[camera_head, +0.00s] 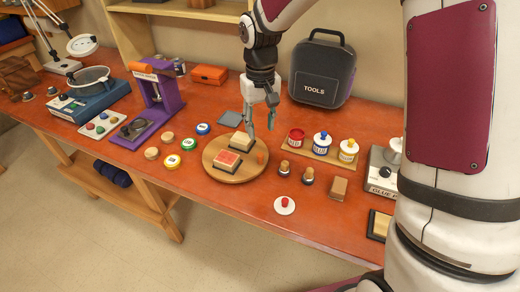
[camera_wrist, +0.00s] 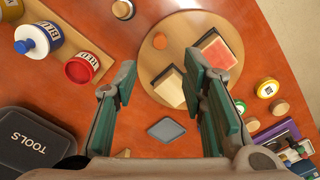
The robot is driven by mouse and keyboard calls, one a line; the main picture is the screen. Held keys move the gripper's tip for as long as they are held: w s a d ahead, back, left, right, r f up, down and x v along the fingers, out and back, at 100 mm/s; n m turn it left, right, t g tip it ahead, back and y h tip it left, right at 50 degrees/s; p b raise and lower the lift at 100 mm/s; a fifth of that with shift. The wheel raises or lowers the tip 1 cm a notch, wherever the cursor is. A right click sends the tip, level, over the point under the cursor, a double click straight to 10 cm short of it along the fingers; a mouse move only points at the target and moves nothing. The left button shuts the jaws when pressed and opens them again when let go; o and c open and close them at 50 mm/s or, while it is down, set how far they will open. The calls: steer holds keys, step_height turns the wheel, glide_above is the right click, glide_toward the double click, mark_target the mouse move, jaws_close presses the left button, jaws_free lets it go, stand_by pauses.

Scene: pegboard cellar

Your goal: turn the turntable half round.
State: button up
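The turntable is a round wooden disc (camera_head: 236,176) on the orange-red bench, seen also in the wrist view (camera_wrist: 155,80). It carries a block with a red top (camera_head: 228,161), a block with a cream top (camera_head: 241,141) and a small orange peg (camera_head: 262,157) near its right edge. In the wrist view the orange peg (camera_wrist: 160,41) stands near the rim. My gripper (camera_head: 262,133) points down over the far right part of the disc. Its two fingers are spread with nothing between them, as the wrist view (camera_wrist: 160,68) shows. Whether a fingertip touches anything is unclear.
A rack with red, blue and yellow pots (camera_head: 320,153) stands right of the turntable, with two stamps (camera_head: 283,168) in front. Several coloured caps (camera_head: 172,161) lie left. A grey pad (camera_head: 229,118) and the tool case (camera_head: 322,75) are behind.

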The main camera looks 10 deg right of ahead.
mark_target(260, 155)
step_height(260, 155, down, 10)
steer(key=shift+f+p, duration=0.2)
steer(key=shift+p, duration=0.35)
steer(key=shift+c, duration=0.5)
jaws_close()
